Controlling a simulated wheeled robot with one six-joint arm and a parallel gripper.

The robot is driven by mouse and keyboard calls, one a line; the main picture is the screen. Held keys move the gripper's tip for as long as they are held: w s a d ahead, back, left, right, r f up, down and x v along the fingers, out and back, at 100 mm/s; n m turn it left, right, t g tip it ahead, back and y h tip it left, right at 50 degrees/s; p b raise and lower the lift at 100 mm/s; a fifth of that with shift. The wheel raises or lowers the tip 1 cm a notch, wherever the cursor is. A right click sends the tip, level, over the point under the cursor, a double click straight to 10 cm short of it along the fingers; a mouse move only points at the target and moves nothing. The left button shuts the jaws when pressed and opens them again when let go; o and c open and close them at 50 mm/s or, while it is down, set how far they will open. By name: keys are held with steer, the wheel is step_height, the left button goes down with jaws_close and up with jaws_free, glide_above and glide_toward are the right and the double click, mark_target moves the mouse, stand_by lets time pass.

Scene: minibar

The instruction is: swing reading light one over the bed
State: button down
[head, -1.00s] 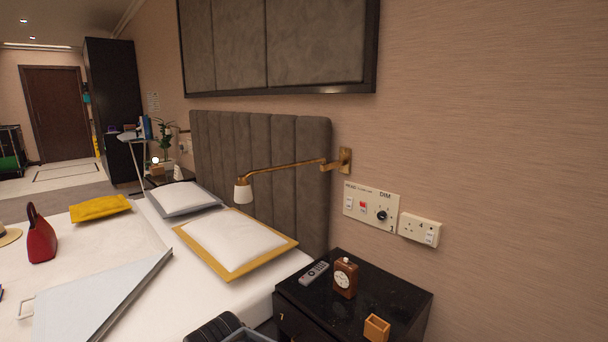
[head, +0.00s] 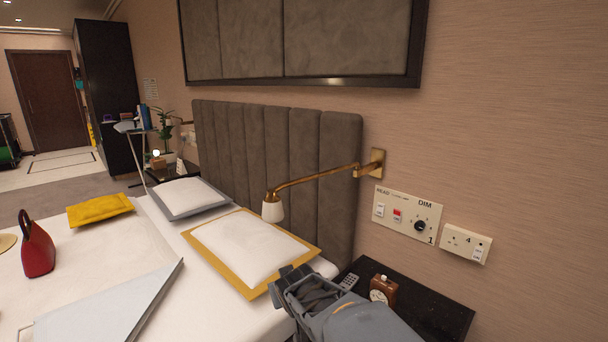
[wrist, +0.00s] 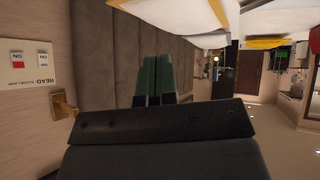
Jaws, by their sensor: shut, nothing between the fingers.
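The reading light has a brass arm (head: 318,177) reaching left from a wall bracket (head: 376,163), with a white shade (head: 272,211) hanging at its end in front of the headboard, above the near pillow. My gripper (head: 283,280) is below and slightly right of the shade, near the bed's corner, apart from the light. In the wrist view my gripper's fingers (wrist: 154,80) are together and empty, with the headboard behind them. A brass piece of the light's wall mount (wrist: 62,106) shows at the left there. The light's shade is not clear in that view. The bed (head: 120,250) lies left.
A switch panel (head: 407,212) and socket (head: 465,244) are on the wall. An overhead cabinet (head: 300,40) hangs above.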

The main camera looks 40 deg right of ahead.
steer(key=w+d+r+t+p, duration=0.4)
steer(key=d+r+t+p, duration=0.15)
steer(key=d+r, duration=0.5)
steer(key=s+d+r+n+t+y+p, duration=0.3)
steer(key=s+d+r+t+y+p, duration=0.1)
steer(key=d+r+t+y, duration=0.15)
steer(key=w+a+r+p, duration=0.1)
steer(key=w+r, duration=0.1)
steer(key=w, duration=1.1)
steer(key=shift+r+p, duration=0.25)
steer(key=shift+p, duration=0.1)
steer(key=shift+w+h, duration=0.1)
steer(key=shift+h, duration=0.15)
